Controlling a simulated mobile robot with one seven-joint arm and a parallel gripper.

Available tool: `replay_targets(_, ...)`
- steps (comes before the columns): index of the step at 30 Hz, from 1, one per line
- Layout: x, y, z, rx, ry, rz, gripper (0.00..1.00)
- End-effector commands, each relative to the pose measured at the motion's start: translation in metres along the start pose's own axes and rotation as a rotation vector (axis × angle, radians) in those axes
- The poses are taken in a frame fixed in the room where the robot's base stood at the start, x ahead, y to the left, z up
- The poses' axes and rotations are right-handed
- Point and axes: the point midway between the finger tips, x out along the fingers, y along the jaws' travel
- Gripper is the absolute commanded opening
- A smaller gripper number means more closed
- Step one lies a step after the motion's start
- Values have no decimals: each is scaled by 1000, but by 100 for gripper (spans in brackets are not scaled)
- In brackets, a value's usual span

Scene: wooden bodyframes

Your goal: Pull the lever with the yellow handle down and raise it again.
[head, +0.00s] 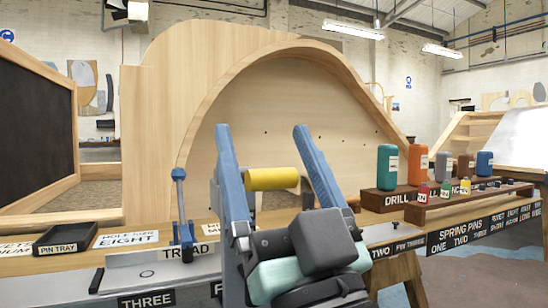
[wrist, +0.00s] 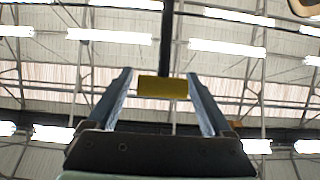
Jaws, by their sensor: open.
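The yellow lever handle (head: 271,179) is a short cylinder lying crosswise at the bench, in front of the big curved wooden panel. My gripper (head: 262,129) is open, with its two long blue fingers pointing up and spread either side of the handle. In the wrist view the yellow handle (wrist: 163,87) shows between the fingers of my gripper (wrist: 159,73), near their tips. I cannot tell whether a finger touches it. The lever's arm and pivot are mostly hidden behind my gripper.
A blue-ended upright rod (head: 179,207) stands left of my gripper. A black pin tray (head: 66,238) lies further left. Several coloured bottles (head: 387,166) stand on a dark rack at the right. The curved wooden panel (head: 225,110) rises behind.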

Motion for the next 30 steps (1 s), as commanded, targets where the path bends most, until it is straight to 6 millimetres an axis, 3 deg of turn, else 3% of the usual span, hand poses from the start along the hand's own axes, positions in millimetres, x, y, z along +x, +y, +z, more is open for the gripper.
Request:
replay_targets(5, -1, 0, 1, 1, -3, -1, 85)
replay_targets(10, -15, 0, 2, 0, -5, 1, 85)
replay_targets(22, -100, 1, 3, 0, -2, 4, 85)
replay_targets(30, -128, 1, 0, -1, 1, 2, 85)
